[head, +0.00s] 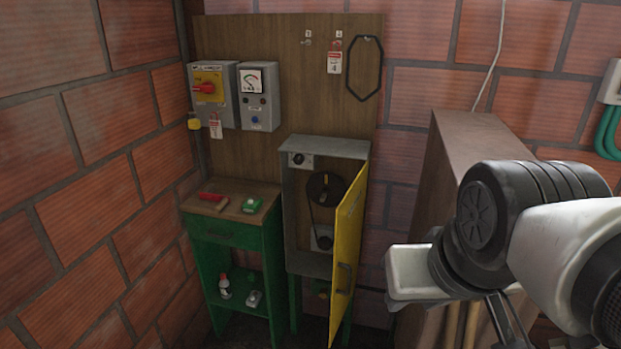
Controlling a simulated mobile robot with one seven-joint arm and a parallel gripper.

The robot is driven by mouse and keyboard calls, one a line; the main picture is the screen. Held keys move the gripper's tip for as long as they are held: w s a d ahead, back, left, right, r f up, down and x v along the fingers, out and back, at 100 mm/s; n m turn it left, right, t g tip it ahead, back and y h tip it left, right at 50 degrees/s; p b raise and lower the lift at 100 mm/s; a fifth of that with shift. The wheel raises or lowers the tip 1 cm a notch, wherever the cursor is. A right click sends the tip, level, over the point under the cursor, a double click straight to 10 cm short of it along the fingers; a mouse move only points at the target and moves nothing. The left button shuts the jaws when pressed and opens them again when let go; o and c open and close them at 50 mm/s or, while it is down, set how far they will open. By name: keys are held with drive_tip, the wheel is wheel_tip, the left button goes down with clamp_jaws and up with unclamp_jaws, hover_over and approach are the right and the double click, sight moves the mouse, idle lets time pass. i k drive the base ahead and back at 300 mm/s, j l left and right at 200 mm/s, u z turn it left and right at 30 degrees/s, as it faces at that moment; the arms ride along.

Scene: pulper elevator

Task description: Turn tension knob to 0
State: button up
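An open grey cabinet (299,222) with a yellow door (348,232) stands against the back wall. Inside are a small dark knob on a light plate (297,159) at the upper left, a black pulley wheel with a belt (325,189), and a lower round part (322,237). No label reading "tension" is legible, so I cannot tell which is the tension knob. My gripper (497,322) appears partly at the lower right, apart from the cabinet; its fingertips are not clear.
A green bench (228,235) with a red-handled tool (213,199) and a green item (251,205) stands left of the cabinet. A red-switch box (207,94) hangs above. The yellow door swings out toward me. A brown cabinet (470,140) stands right.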

sight(298, 159)
drive_tip(key=i+j+z, duration=0.1)
drive_tip(key=j, duration=0.35)
drive_tip(key=i+j+z, duration=0.1)
drive_tip(key=j, duration=0.4)
drive_tip(key=i+j+z, duration=0.1)
drive_tip(key=j, duration=0.4)
drive_tip(key=i+j+z, duration=0.1)
drive_tip(key=j, duration=0.4)
drive_tip(key=i+j+z, duration=0.1)
drive_tip(key=i+j, duration=0.1)
